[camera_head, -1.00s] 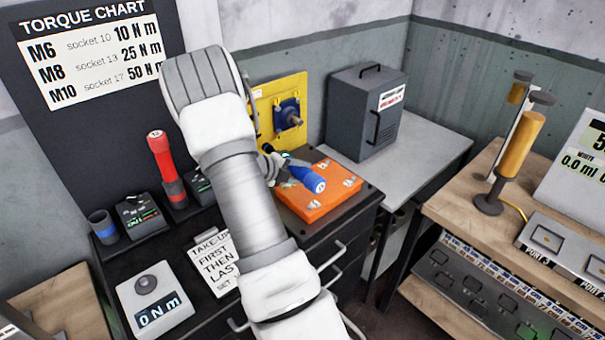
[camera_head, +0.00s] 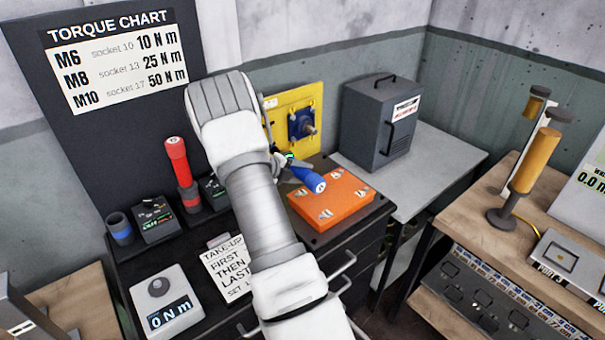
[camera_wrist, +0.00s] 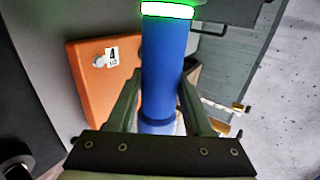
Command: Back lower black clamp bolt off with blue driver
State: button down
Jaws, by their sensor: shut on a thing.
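My gripper (camera_wrist: 160,110) is shut on the blue driver (camera_wrist: 165,65), whose body runs up between the two fingers in the wrist view. A ring near the driver's far end glows green. In the head view the blue driver (camera_head: 307,178) is held near the orange block (camera_head: 335,203), and my arm hides most of the gripper. A yellow plate (camera_head: 284,105) with a dark blue piece (camera_head: 300,122) and a grey stub stands behind it. I cannot make out a lower black clamp bolt in either view, nor whether the driver's tip touches anything.
A red driver (camera_head: 178,160) stands left of my arm. A grey cabinet (camera_head: 380,125) stands on the table at the back right. The orange block also shows in the wrist view (camera_wrist: 100,95), with a tag numbered 4. Bare table (camera_head: 435,168) lies right of the cabinet.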

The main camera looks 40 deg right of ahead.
aim_at(305, 177)
jog(key=shift+w+d+r, duration=0.1)
jog(key=shift+w+r, duration=0.05)
jog(key=shift+w, duration=0.4)
jog(key=shift+w+r, duration=0.15)
jog(key=shift+w, duration=0.4)
dwell(1.6)
jog(key=shift+s+a+f+b, duration=0.1)
jog(key=shift+s+b, duration=0.2)
jog(key=shift+s, duration=1)
jog(key=shift+s+a+f+b, duration=0.1)
jog(key=shift+s+b, duration=0.15)
jog(key=shift+s, duration=1.15)
